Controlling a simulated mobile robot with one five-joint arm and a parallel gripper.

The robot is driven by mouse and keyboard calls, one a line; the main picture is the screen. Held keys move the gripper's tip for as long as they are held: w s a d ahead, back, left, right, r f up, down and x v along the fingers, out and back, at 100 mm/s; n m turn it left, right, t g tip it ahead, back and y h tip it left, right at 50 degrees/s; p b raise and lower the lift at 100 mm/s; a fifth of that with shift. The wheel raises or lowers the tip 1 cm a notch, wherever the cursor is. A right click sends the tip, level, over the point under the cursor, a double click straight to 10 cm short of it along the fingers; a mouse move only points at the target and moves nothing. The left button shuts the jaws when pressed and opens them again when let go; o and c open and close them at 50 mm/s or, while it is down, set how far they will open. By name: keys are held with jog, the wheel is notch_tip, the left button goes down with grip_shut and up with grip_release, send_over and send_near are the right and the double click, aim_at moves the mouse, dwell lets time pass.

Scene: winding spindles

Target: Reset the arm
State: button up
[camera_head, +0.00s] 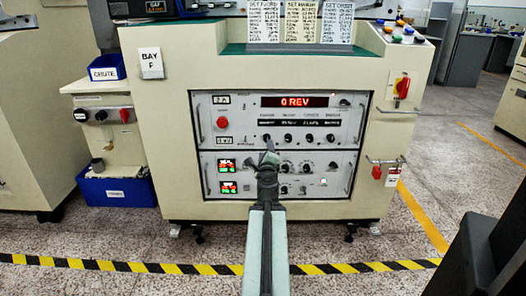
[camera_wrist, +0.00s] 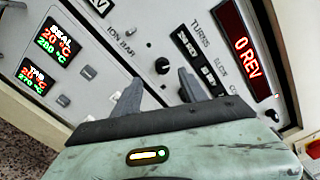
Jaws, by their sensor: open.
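My gripper (camera_head: 268,158) is in front of the machine's control panel in the head view, at the end of my raised arm. In the wrist view my gripper (camera_wrist: 160,92) shows two dark fingers spread apart, with nothing between them. The panel face shows behind the fingers; I cannot tell the exact gap to it. The upper panel (camera_head: 240,130) has a red display (camera_head: 294,101) reading 0 REV, which also shows in the wrist view (camera_wrist: 246,50). The lower panel (camera_head: 335,185) carries two small temperature displays, SEAL (camera_head: 226,163) and a second one (camera_head: 229,187). My arm hides part of the lower panel.
A blue CHUTE bin (camera_head: 106,66) and a blue floor bin (camera_head: 117,192) stand at left. Yellow-black tape (camera_head: 120,266) crosses the floor. A dark post (camera_head: 485,245) is at lower right.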

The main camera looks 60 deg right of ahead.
jog(key=shift+s+d, duration=0.1)
jog(key=shift+s, duration=0.15)
